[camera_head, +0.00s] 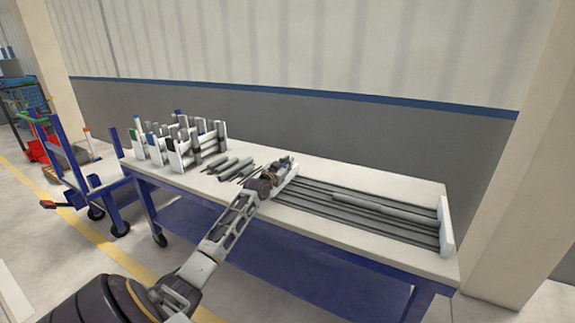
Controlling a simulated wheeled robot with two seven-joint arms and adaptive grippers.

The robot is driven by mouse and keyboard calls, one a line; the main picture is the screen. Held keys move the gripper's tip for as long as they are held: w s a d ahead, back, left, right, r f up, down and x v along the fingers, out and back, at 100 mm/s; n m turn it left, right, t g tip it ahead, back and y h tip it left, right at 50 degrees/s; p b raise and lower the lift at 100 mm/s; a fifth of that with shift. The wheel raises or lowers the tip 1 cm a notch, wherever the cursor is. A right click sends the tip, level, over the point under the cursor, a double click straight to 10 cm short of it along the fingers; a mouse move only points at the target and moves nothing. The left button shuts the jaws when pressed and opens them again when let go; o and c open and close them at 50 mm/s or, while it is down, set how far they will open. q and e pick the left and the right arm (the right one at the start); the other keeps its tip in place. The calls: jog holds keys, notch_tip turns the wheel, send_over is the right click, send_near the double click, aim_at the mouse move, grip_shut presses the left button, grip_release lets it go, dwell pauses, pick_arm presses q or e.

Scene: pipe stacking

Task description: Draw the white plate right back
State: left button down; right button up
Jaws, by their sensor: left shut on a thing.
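A narrow upright white plate (286,180) stands at the left end of several long grey pipes (352,207) on the table. My left arm reaches up from the bottom of the head view. Its gripper (282,168) is at this plate, shut on it. The gripper hides the plate's far part and the fingertips are small, so the exact contact is hard to see. A second white plate (447,226) stands upright at the right end of the pipes. My right gripper is not in view.
The white-topped table (335,236) has blue legs. White racks with short pipes (182,147) stand on its left part. Several short grey pipes (228,164) lie between the racks and my gripper. A blue cart (76,178) stands left of the table, and a wall rises behind.

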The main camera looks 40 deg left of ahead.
pick_arm(q)
jog(key=shift+a+r, duration=0.1)
jog(key=shift+a, duration=0.15)
jog(key=c, duration=1.6)
grip_release()
jog(key=shift+s+a, duration=0.1)
jog(key=shift+a, duration=0.05)
jog(key=shift+o, duration=0.6)
jog(key=shift+f, duration=0.2)
jog(key=shift+s+d, duration=0.1)
jog(key=shift+d, duration=0.1)
jog(key=shift+s, duration=0.2)
jog(key=shift+v, duration=5.5)
jog(key=shift+a, duration=0.1)
